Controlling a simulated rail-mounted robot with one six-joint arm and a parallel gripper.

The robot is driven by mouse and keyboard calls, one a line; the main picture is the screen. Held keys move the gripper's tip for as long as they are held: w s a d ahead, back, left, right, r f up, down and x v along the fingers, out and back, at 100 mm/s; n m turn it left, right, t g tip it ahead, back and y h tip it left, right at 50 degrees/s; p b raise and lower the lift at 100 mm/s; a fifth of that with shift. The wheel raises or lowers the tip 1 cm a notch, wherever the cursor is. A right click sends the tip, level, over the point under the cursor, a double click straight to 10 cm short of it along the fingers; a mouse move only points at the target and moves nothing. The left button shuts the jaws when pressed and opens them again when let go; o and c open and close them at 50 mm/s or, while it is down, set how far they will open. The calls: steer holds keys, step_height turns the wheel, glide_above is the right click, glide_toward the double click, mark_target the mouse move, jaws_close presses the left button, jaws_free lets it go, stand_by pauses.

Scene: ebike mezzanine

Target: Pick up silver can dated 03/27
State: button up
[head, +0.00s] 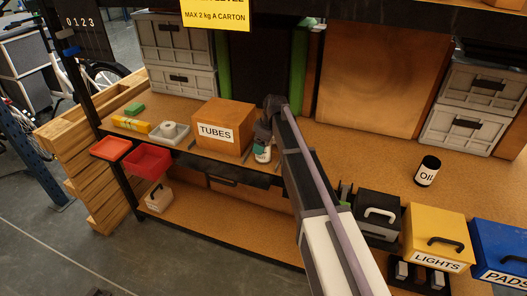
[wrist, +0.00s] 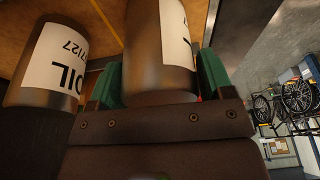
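My gripper (head: 268,122) reaches down at the shelf's front edge, just right of the TUBES carton. In the wrist view, a silver can (wrist: 158,45) with a white label stands between the green fingers of my gripper (wrist: 160,82). The fingers are close to both sides of it; I cannot tell whether both press on it. Its label is mostly turned away and its date is not readable. A second silver can (wrist: 33,95), labelled OIL, is left of the left finger; its partly cut date ends in 7/27 or /27. In the head view, a white-labelled can (head: 262,153) shows under my gripper.
The TUBES carton (head: 223,126) stands close left of my gripper. A black OIL can (head: 427,171) stands apart on the bench at right. Black, yellow LIGHTS (head: 436,236) and blue PADS cases line the front right. The bench right of my arm is mostly clear.

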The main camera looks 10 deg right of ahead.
steer(key=c, duration=0.8)
steer(key=shift+r, duration=0.1)
step_height(320, 180, up, 10)
steer(key=p, duration=1)
steer(key=shift+r, duration=0.1)
steer(key=shift+f, duration=0.2)
